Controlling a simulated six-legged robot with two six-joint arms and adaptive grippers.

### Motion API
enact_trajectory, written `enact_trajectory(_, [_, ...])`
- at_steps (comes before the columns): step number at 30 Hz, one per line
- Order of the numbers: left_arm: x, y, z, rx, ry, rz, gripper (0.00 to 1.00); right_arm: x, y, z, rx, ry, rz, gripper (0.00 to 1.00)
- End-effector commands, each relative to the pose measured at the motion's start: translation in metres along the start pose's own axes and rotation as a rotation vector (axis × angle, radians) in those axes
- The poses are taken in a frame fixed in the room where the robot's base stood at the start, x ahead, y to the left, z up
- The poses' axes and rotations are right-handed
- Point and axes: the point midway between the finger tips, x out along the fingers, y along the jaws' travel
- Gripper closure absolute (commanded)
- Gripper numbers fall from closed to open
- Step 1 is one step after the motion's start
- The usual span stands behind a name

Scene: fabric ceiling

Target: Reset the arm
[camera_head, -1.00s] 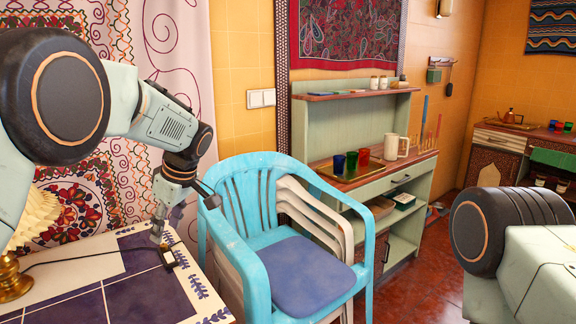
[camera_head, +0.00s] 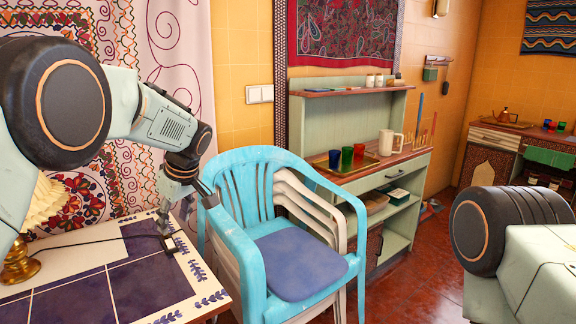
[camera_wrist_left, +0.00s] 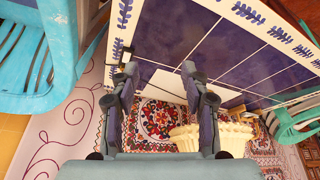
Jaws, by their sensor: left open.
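The table, the patterned cloth and the lamp shade show beyond the fingers there. My right arm shows only as a dark joint and pale link at the right edge of the head view. Its gripper is out of the picture.
A lamp (camera_head: 22,262) with a brass base stands at the table's left. A green cabinet (camera_head: 402,180) holds coloured glasses (camera_head: 347,158) and a white mug (camera_head: 386,143).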

Motion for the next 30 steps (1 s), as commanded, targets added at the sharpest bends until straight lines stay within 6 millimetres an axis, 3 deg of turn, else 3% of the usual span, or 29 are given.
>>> enact_trajectory(8, [0.031, 0.018, 0.025, 0.272, -0.007, 0.171, 0.54, 0.0, 0.0, 0.001, 0.001, -0.001, 0.0, 0.6])
enact_trajectory(14, [0.091, 0.002, 0.08, 0.532, -0.021, 0.303, 0.54, 0.008, 0.0, 0.0, 0.001, -0.001, 0.0, 0.6])
enact_trajectory(20, [0.165, -0.057, 0.155, 0.754, -0.033, 0.394, 0.54, 0.024, 0.0, 0.001, 0.001, -0.001, 0.0, 0.6])
enact_trajectory(24, [0.207, -0.12, 0.209, 0.871, -0.044, 0.417, 0.54, 0.036, 0.0, 0.001, 0.001, -0.001, 0.0, 0.6])
enact_trajectory(30, [0.245, -0.224, 0.278, 0.987, -0.088, 0.386, 0.54, 0.057, 0.001, 0.001, 0.001, -0.001, 0.0, 0.6])
